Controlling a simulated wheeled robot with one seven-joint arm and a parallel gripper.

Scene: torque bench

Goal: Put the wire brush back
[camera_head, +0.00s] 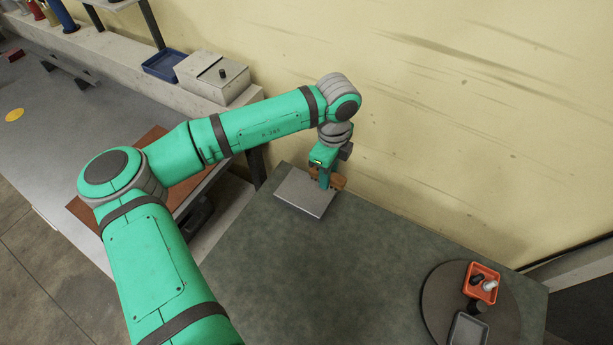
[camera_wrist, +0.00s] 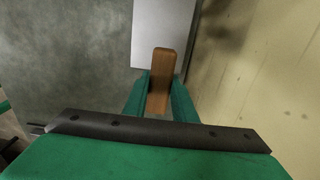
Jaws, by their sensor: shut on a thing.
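The wire brush (camera_wrist: 161,75) shows as a brown wooden block between the green fingers of my gripper (camera_wrist: 160,98) in the wrist view. My gripper is shut on it. In the head view my gripper (camera_head: 326,178) points down at the far left corner of the green-grey bench, by the wall, with a bit of the brown brush (camera_head: 339,181) showing beside it. A flat light-grey plate (camera_head: 303,193) lies under and beside the brush; it also shows in the wrist view (camera_wrist: 150,28). I cannot tell whether the brush touches the plate. Its bristles are hidden.
A round dark turntable (camera_head: 437,300) at the right of the bench carries an orange bin (camera_head: 485,270) and a grey tray (camera_head: 467,331). The middle of the bench (camera_head: 330,270) is clear. A yellowish wall (camera_head: 450,120) stands close behind my gripper. A grey box (camera_head: 213,78) sits on the left ledge.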

